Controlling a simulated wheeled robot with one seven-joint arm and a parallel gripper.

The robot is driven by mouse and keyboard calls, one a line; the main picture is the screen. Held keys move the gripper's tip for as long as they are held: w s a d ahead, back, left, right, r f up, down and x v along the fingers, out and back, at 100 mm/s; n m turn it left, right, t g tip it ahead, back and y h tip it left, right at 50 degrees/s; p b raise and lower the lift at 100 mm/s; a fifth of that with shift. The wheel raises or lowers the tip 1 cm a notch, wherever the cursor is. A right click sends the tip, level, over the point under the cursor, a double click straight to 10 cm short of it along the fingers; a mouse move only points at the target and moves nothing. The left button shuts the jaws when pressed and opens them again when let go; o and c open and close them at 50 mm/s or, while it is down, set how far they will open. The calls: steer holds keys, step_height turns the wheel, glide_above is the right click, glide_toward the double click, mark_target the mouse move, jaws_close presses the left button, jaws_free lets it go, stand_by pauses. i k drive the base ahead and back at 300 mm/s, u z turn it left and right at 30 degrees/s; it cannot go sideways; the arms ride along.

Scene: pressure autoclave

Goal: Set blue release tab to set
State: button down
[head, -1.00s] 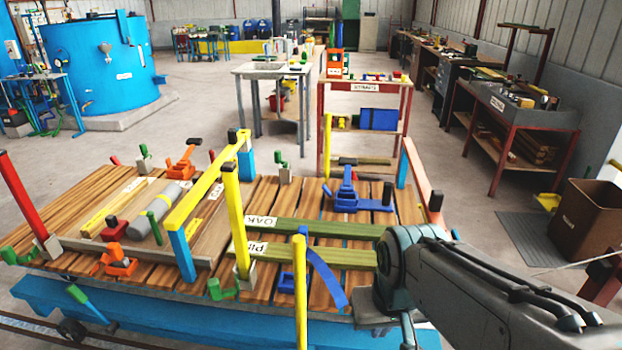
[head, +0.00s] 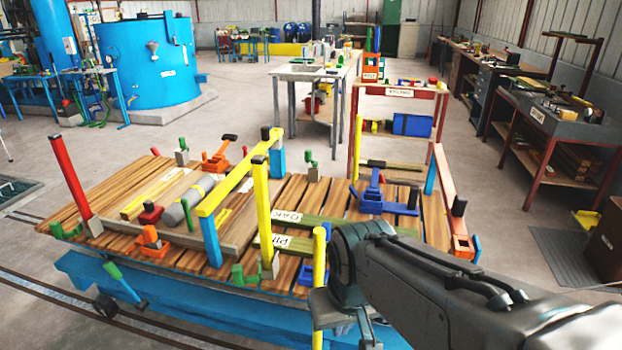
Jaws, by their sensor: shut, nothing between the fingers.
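A blue clamp (head: 372,203) with dark-tipped levers stands on the slatted wooden deck of the cart (head: 300,205), toward its right end. It is the most plainly blue fitting there, but I cannot tell which part of it is the release tab or how it is set. My arm reaches in from the lower right and passes in front of the cart's near right corner. My gripper is not visible; only arm links show. The arm hides part of the deck and whatever lies behind it.
A yellow post (head: 319,270) stands close to my arm. A yellow bar (head: 228,187) crosses the deck. Green boards labelled OAK and PINE (head: 285,240) lie near the clamp. An orange bracket (head: 463,245) is at the right end. Floor is open left of the cart.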

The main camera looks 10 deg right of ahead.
mark_target(351, 189)
steer(key=z, duration=0.3)
steer(key=i, duration=1)
steer(key=z, duration=0.25)
